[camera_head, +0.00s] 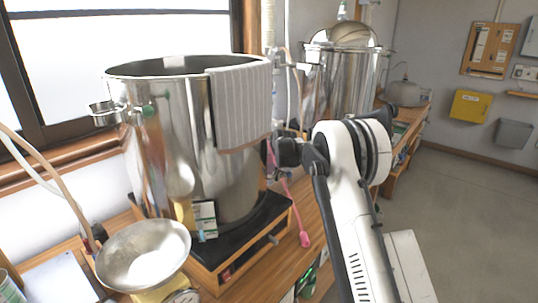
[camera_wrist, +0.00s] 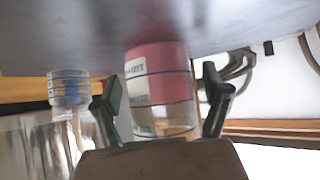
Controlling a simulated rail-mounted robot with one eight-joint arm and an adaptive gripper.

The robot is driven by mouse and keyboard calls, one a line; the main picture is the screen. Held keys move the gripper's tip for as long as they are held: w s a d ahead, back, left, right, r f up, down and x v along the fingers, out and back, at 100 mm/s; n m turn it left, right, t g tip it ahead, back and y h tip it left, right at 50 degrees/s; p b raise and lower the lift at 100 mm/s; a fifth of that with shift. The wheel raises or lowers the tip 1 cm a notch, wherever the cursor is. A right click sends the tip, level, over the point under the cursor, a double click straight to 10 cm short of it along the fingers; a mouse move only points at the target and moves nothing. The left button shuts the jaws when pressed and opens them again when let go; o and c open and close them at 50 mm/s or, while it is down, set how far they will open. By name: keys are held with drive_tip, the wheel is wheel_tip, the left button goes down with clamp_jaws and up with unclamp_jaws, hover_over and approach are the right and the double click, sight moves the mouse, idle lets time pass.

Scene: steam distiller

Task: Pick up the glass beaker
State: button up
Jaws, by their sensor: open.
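In the wrist view, a clear glass cylinder (camera_wrist: 160,92), which looks like the beaker, has a pink band in its upper part, a white label and dark blue lines. My gripper (camera_wrist: 158,98) is open, with one dark finger on each side of the glass and visible gaps between. The glass's lower end is hidden behind the gripper body. In the head view, my gripper (camera_head: 283,152) is beside the right side of the large steel pot; its fingertips are hard to make out. I cannot make out the beaker there.
A clear bottle (camera_wrist: 68,95) stands left of the fingers in the wrist view; a grey surface (camera_wrist: 230,22) spans the top. In the head view, the steel pot (camera_head: 185,160) with a striped cloth (camera_head: 240,105), a second pot (camera_head: 340,85) and a metal bowl (camera_head: 143,255) crowd the bench.

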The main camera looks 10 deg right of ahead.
drive_tip(key=c, duration=1.6)
drive_tip(key=shift+r, duration=0.15)
drive_tip(key=shift+r, duration=1.3)
drive_tip(key=shift+s+d+r+p, duration=0.1)
drive_tip(key=shift+s+d+p, duration=0.1)
drive_tip(key=shift+s+d, duration=1.9)
drive_tip(key=shift+s+d+r+p, duration=0.15)
drive_tip(key=shift+s+d+p, duration=0.1)
drive_tip(key=shift+s+d, duration=1.9)
drive_tip(key=shift+s+d+r+p, duration=0.1)
drive_tip(key=shift+s+d+p, duration=0.1)
drive_tip(key=shift+s+d, duration=1.9)
